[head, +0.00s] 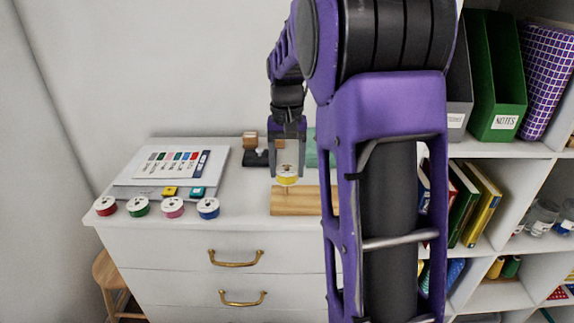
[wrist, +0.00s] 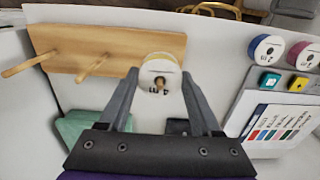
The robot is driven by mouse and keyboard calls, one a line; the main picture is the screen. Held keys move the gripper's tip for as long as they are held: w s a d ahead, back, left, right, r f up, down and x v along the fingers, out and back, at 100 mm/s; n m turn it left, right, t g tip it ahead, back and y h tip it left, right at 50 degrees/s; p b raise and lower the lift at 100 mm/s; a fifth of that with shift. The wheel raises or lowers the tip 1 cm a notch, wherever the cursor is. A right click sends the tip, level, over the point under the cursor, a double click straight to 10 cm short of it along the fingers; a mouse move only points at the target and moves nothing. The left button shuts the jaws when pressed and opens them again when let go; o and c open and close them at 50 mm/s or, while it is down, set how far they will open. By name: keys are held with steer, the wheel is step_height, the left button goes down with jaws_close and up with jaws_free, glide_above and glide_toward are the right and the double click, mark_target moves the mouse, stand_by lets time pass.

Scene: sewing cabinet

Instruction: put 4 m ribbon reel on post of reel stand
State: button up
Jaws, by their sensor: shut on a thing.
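The reel stand (head: 300,201) is a light wooden board on the cabinet top. In the wrist view, the same stand (wrist: 118,40) shows two bare posts, a near-left one (wrist: 22,67) and a middle one (wrist: 95,64). A white reel with yellow ribbon (head: 287,181) is held level over the board; its label (wrist: 153,67) is too small to read surely. My gripper (head: 287,172) is shut on this reel from above, one finger on each side. A wooden post tip (wrist: 160,83) shows in the reel's hole, and some post shows under the reel in the head view.
Red (head: 105,206), green (head: 138,206), pink (head: 172,207) and blue (head: 208,207) reels stand along the front left. A colour chart (head: 175,165), small yellow and teal blocks, a dark object (head: 256,158) and teal cloth (wrist: 85,127) lie nearby. Shelves stand at the right.

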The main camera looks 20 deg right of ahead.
steer(key=shift+f, duration=0.35)
steer(key=o, duration=1.4)
